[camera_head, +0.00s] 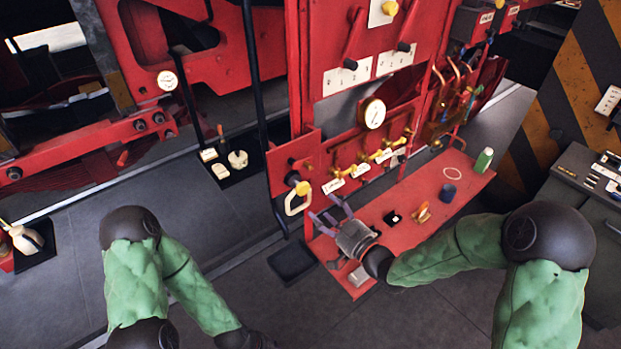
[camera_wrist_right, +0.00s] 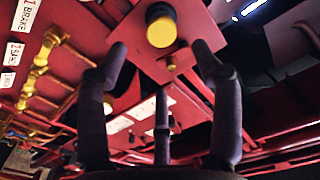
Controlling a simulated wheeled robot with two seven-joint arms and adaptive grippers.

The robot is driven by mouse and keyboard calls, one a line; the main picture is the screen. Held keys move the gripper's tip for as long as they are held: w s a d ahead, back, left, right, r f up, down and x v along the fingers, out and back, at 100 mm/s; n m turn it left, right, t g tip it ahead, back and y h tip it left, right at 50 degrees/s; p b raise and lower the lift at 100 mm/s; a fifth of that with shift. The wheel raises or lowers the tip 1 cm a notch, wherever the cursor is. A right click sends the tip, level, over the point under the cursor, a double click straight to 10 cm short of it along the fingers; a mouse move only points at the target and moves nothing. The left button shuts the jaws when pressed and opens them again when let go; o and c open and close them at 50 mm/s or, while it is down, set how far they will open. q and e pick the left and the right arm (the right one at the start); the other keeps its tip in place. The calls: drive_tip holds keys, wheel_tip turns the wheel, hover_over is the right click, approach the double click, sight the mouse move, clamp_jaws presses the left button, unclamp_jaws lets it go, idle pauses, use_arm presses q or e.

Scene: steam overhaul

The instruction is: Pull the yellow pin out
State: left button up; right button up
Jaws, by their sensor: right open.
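The yellow pin (camera_head: 303,188) sticks out of a red panel (camera_head: 285,160) at the left end of the machine, just above a pale loop handle (camera_head: 296,204). In the right wrist view the yellow pin (camera_wrist_right: 161,32) shows its round end towards me, with a dark collar behind it. My right gripper (camera_head: 326,209) is open and empty, a little right of and below the pin. In the right wrist view its fingers (camera_wrist_right: 162,62) are spread below the pin, and I see no contact. My left arm is at the lower left; its gripper is out of the picture.
A red shelf (camera_head: 400,215) lies below the panel, with a dark blue cup (camera_head: 448,193), an orange item (camera_head: 422,212) and a green bottle (camera_head: 484,160). Brass valves (camera_head: 382,155) and a gauge (camera_head: 374,113) are right of the panel. A black post (camera_head: 256,80) stands close left.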

sight(305, 191)
drive_tip(key=shift+p+x, duration=1.5)
drive_tip(key=shift+x, duration=3.9)
drive_tip(key=shift+r, duration=0.1)
clamp_jaws()
drive_tip(key=shift+s+d+b, duration=0.35)
drive_tip(key=shift+s+d, duration=0.05)
drive_tip(key=shift+s, duration=0.05)
drive_tip(key=b+v, duration=0.1)
drive_tip(key=v, duration=0.2)
drive_tip(key=shift+s+d, duration=0.15)
drive_tip(key=shift+s, duration=0.1)
